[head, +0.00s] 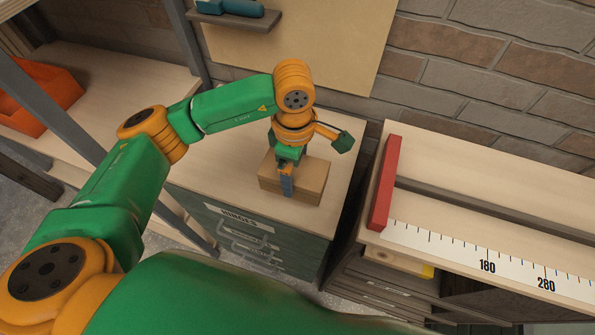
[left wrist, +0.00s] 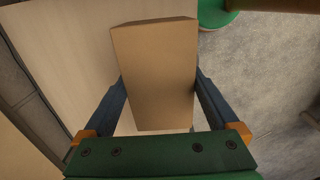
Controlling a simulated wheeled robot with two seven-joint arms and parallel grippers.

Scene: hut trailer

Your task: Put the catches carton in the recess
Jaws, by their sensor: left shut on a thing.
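A plain brown cardboard carton (head: 308,180) sits on or just above the light wooden top of the drawer cabinet in the head view. No label shows on it, so I cannot tell whether it is the catches carton. My left gripper (head: 287,183) comes down over it from above and is shut on it. In the left wrist view the carton (left wrist: 158,75) lies between the two blue fingers of my left gripper (left wrist: 162,95). I cannot tell whether its underside touches the top. I cannot make out a recess. My right gripper is not in view.
The cabinet (head: 204,187) has drawers, one labelled HINGES. To the right stands a bench with a red stop (head: 384,183) and a ruler strip (head: 490,265). An orange bin (head: 45,95) is at left. A grey post (head: 50,85) rises at left; a brick wall stands behind.

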